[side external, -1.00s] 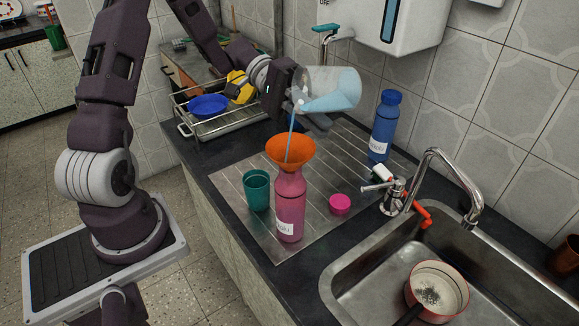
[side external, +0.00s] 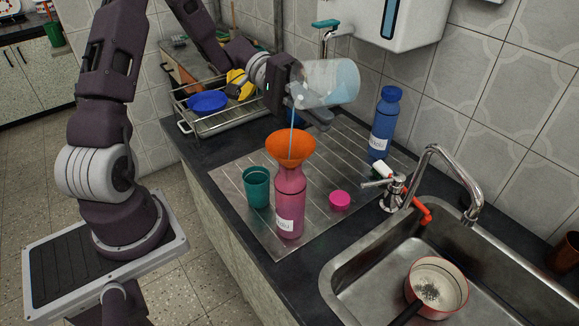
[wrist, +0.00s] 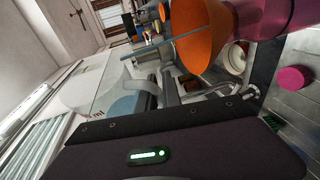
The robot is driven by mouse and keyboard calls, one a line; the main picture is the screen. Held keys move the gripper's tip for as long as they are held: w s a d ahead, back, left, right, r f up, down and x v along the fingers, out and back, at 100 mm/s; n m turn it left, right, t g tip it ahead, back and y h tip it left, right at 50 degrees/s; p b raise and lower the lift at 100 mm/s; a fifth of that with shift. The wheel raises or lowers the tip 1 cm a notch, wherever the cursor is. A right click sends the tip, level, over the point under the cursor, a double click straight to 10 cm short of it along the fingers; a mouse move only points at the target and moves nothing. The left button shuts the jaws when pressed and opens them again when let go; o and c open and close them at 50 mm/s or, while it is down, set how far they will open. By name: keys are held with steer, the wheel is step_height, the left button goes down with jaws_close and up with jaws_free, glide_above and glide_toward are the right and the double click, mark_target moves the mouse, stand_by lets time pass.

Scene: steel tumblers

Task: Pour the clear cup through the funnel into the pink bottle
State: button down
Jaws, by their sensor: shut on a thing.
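My gripper (side external: 306,103) is shut on the clear cup (side external: 335,84), which is tilted nearly on its side above the funnel, mouth toward the left. Bluish liquid shows in the cup, and a thin blue stream falls from its lip into the orange funnel (side external: 291,148). The funnel sits upright in the neck of the pink bottle (side external: 290,205), which stands on the ribbed steel drainboard. In the wrist view the cup (wrist: 112,82) is partly seen, with the stream running to the orange funnel (wrist: 198,35). The liquid level inside the bottle cannot be made out.
A teal tumbler (side external: 256,187) stands just left of the bottle. A pink cap (side external: 340,200) lies to its right. A blue bottle (side external: 384,124) stands near the wall. The sink (side external: 385,285) with a tap and a red pot (side external: 464,296) is at right; a dish rack (side external: 185,127) is behind.

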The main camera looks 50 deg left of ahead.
mark_target(323, 83)
steer(key=shift+r, duration=0.1)
stand_by(0.3)
steer(key=shift+w+m, duration=0.1)
steer(key=shift+m, duration=0.3)
steer(key=s+n+g+y, duration=0.1)
steer(key=n, duration=0.1)
steer(key=n+g+b, duration=0.1)
steer(key=n+g, duration=0.1)
steer(key=s+n+g+y+b, duration=0.1)
steer(key=shift+s+a+r+n+g+y, duration=0.2)
steer(key=shift+s+n+g+y, duration=0.1)
steer(key=shift+s+n+g, duration=0.1)
steer(key=shift+f+n+g+b, duration=0.1)
steer(key=shift+n+g+b, duration=0.3)
steer(key=shift+g, duration=0.1)
steer(key=r+n+g+b, duration=0.1)
steer(key=w+r+n+g+b, duration=0.1)
steer(key=w+r+n+y+b, duration=0.1)
steer(key=r, duration=0.1)
steer(key=shift+w+d+r+g, duration=0.15)
steer(key=shift+d+g, duration=0.1)
steer(key=shift+g, duration=0.15)
steer(key=shift+w+r+n+g+b, duration=0.4)
steer(key=shift+r+n+b, duration=0.25)
steer(key=shift+r, duration=0.1)
